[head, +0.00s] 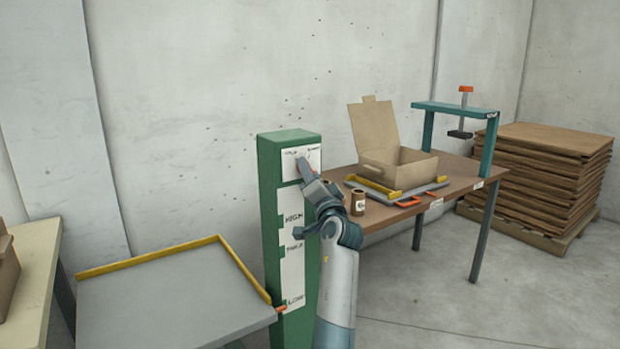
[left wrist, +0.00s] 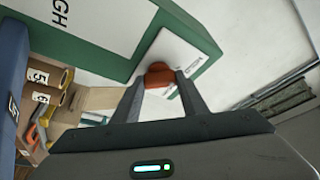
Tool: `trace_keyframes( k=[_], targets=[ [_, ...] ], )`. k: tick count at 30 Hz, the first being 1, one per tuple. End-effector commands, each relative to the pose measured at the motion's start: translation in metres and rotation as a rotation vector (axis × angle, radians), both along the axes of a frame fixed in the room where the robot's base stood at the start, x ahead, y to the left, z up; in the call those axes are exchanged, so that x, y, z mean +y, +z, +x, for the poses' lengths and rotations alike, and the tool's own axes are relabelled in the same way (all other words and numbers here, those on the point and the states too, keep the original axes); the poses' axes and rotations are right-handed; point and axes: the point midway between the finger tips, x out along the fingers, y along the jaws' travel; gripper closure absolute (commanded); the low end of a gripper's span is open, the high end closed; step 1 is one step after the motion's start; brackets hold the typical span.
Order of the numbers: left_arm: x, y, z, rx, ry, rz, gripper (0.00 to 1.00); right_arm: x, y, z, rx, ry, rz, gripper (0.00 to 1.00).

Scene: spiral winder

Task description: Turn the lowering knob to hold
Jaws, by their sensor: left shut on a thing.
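The lowering knob is an orange-red knob (left wrist: 158,76) on a white label plate at the top of the green column (head: 268,190). In the left wrist view it sits between the fingertips of my left gripper (left wrist: 160,88), which is shut on it. In the head view my left gripper (head: 307,178) reaches up to the white plate (head: 290,163) and mostly hides the knob. My right gripper is not in view.
A lower label strip (head: 292,265) on the column reads HIGH, TABLE and LOW. A grey platform (head: 170,295) with yellow edge rails stands left of it.

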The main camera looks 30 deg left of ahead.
Motion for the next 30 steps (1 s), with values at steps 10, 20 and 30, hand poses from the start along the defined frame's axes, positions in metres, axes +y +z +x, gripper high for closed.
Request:
trace_keyframes(
  k=[10,20,30],
  targets=[
    [0.0006,0.0015,-0.0002,-0.009,-0.001,-0.003,0.83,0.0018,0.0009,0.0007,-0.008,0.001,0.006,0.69],
    [0.0004,0.0008,-0.0001,-0.007,-0.001,-0.004,0.42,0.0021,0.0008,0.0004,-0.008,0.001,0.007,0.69],
    [0.0012,-0.0009,-0.0002,-0.006,-0.001,-0.004,0.42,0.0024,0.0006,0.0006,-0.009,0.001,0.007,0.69]
  ],
)
